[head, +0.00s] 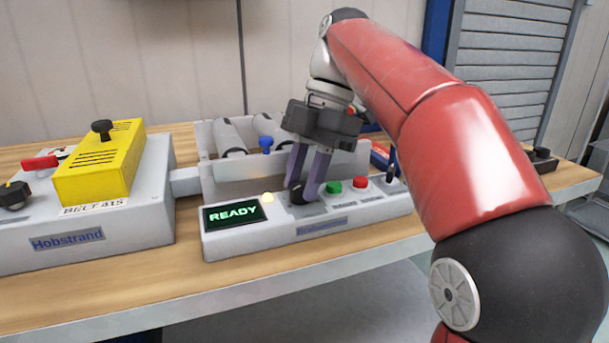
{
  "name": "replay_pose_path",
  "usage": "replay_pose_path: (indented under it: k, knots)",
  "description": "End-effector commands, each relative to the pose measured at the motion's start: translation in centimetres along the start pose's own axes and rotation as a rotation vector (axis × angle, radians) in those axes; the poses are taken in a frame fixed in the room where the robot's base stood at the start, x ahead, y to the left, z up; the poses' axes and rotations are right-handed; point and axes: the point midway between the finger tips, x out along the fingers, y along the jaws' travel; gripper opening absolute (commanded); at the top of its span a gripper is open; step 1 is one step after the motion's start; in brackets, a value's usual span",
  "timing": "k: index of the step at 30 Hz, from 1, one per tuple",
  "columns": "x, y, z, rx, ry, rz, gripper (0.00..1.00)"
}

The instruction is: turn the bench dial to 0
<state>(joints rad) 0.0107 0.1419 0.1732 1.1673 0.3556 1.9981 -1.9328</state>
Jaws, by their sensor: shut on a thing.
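The bench dial (303,206) is a dark knob on the sloped front of a pale grey control box (262,238), between a lit yellow lamp and a green button. My gripper (304,192) points down over the dial, with its two purple-grey fingers shut on it. The fingers hide much of the dial, so its pointer and the number it stands at cannot be read. A screen (233,214) on the box's left shows READY in green.
Right of the dial are a green button (334,187), a red button (361,182) and an upright dark switch (391,172). A grey tray (215,175) with rollers stands behind. At left, a Hobstrand unit (95,238) carries a yellow cover (100,165) and a black knob (14,195).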

Motion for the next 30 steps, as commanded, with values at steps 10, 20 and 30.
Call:
replay_pose_path:
  k: [10, 20, 30]
  knots:
    - [0.19, 0.04, 0.07, -0.039, 0.001, -0.022, 0.07]
    - [0.20, 0.04, 0.06, -0.038, 0.002, -0.022, 0.36]
    - [0.09, 0.04, 0.02, -0.038, 0.000, -0.018, 0.51]
